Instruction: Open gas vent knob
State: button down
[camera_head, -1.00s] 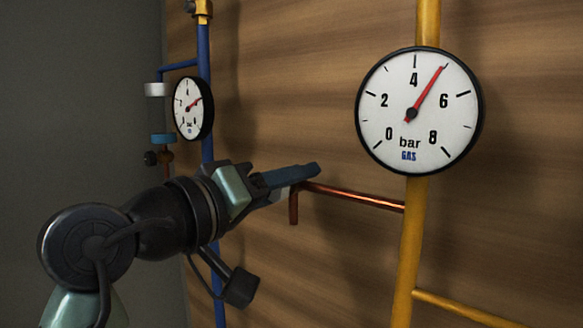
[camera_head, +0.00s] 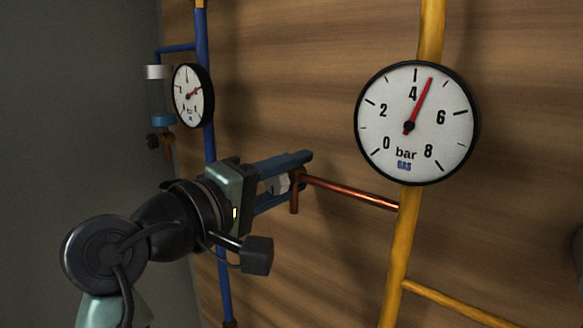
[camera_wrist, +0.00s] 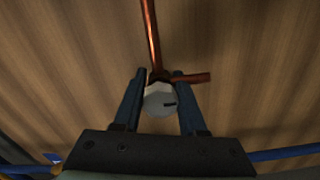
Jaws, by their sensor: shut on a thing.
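The gas vent knob (camera_head: 279,184) is a small pale grey-white piece at the left end of the copper pipe (camera_head: 350,192). My gripper (camera_head: 298,176) is shut on it, with one blue finger above and one below in the head view. The wrist view shows the round knob (camera_wrist: 158,102), with a dark mark on its face, between the two fingers of my gripper (camera_wrist: 160,78). The fingers partly hide the knob in the head view. The large gas gauge (camera_head: 416,123) has its red needle a little above 4 bar.
The yellow pipe (camera_head: 410,240) runs upright behind the gas gauge, with a branch at lower right. A blue pipe (camera_head: 203,55) with a smaller gauge (camera_head: 192,95) stands behind my arm at left. A short copper outlet (camera_head: 294,200) points down beside my fingers.

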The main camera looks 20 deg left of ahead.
dwell(0.4)
jog(key=shift+c, duration=2.3)
grip_release()
jog(key=shift+w, duration=0.1)
jog(key=shift+s+a+f+b, duration=0.1)
jog(key=shift+s+a+b, duration=0.2)
jog(key=shift+s, duration=0.2)
jog(key=b+v, duration=0.5)
jog(key=v, duration=0.7)
jog(key=shift+d, duration=0.15)
